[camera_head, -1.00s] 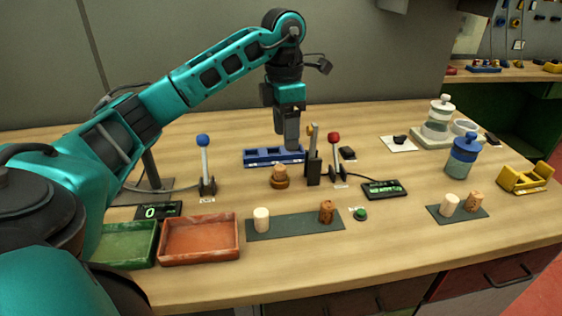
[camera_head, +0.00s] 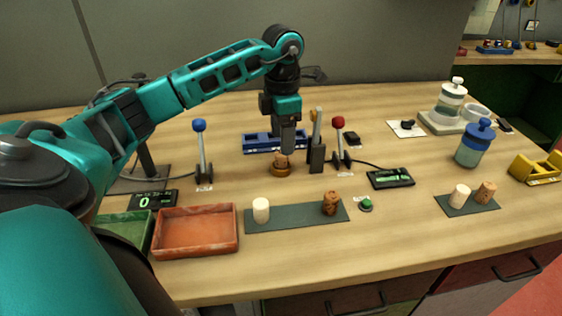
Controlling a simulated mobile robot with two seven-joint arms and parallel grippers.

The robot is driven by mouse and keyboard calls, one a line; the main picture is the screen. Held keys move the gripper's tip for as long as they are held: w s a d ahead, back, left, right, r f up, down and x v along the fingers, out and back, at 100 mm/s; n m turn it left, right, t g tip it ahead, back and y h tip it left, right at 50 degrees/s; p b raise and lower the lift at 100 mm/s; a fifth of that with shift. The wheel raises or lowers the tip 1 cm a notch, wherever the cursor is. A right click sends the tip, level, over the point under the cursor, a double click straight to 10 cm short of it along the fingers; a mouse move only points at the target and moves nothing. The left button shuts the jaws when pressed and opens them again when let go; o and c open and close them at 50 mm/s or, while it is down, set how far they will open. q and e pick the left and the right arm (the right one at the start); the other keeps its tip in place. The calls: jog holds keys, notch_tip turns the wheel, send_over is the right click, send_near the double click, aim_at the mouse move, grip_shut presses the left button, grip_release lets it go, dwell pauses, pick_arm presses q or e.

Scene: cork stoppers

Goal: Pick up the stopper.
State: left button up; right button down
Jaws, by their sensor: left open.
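A cork stopper (camera_head: 279,161) sits in a round brown holder (camera_head: 280,171) near the middle of the table. My left gripper (camera_head: 288,150) points straight down just above this stopper, its fingers overlapping the stopper's upper part in the picture. It is open; I cannot tell whether the fingers are around the stopper or still above it. A pale stopper (camera_head: 261,210) and a darker cork stopper (camera_head: 331,203) stand on a dark mat (camera_head: 295,216) in front. Another pale stopper (camera_head: 460,196) and cork stopper (camera_head: 486,192) stand on a right mat (camera_head: 479,208).
A blue rack (camera_head: 257,144) lies behind the gripper. A red tray (camera_head: 196,232) and a green tray (camera_head: 122,232) lie front left.

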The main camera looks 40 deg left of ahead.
pick_arm(q)
jog(key=f, duration=0.4)
jog(key=shift+s+a+f, duration=0.1)
jog(key=shift+a+f, duration=0.1)
jog(key=shift+f, duration=0.05)
jog(key=c, duration=1.1)
jog(key=shift+r, duration=0.15)
notch_tip(320, 180, up, 20)
jog(key=p, duration=0.3)
jog(key=shift+p, duration=0.4)
